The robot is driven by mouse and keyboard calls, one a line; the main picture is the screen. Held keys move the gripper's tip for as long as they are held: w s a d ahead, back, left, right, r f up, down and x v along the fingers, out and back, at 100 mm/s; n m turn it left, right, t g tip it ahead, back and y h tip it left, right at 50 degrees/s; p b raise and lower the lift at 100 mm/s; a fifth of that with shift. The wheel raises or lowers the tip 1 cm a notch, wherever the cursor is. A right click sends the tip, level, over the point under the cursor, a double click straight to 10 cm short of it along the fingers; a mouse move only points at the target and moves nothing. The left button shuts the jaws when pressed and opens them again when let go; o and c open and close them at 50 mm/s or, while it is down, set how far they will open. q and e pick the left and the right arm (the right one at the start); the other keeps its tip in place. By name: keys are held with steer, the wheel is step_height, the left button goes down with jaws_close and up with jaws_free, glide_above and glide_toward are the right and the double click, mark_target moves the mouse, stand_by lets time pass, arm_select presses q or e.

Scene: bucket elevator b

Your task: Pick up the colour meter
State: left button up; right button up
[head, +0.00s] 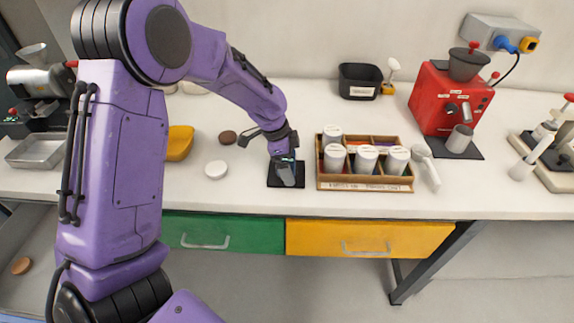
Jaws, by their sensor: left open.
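The colour meter (287,174) looks like a small grey device on a black mat (272,180) on the white worktop, left of the wooden tray. My left gripper (284,157) reaches down from above and is right at the top of the meter. Its jaws are open, and the gripper partly hides the meter. I cannot tell whether the fingers touch it. My right gripper is not in view.
A wooden tray (365,186) with several white-capped jars stands just right of the mat. A white scoop (427,168) lies beyond it. A red grinder (440,98) stands at the back right. A white disc (216,169) lies left of the mat.

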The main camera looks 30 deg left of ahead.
arm_select(q)
steer(key=shift+s+r, duration=0.1)
steer(key=c, duration=1.4)
steer(key=shift+o, duration=0.2)
